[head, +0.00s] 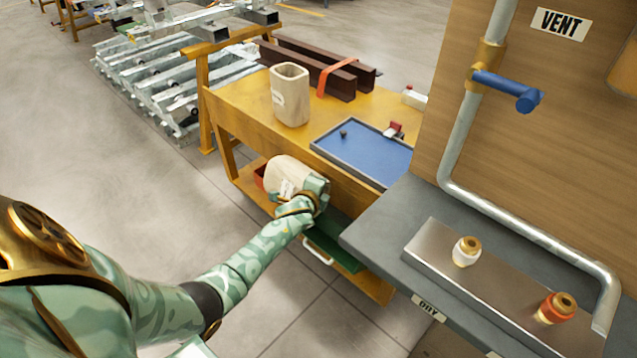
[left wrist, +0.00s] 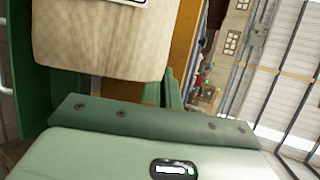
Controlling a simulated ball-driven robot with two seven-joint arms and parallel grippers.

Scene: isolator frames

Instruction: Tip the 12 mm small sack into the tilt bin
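A pale cloth small sack (head: 286,172) with a white label hangs tilted in front of the yellow bench; its label is too small to read. My left gripper (head: 318,190) is at its right end and appears shut on it. The sack (left wrist: 105,40) fills the upper left of the left wrist view, with narrow green fingers (left wrist: 162,92) at its edge. A dark green bin (head: 335,246) with a white handle, apparently the tilt bin, is low under the bench, below and right of the gripper. My right gripper is not in view.
A second pale sack (head: 290,96) stands upright on the bench (head: 240,105). A red bin (head: 259,176) is partly hidden behind the held sack. A grey counter (head: 375,235) juts in at right.

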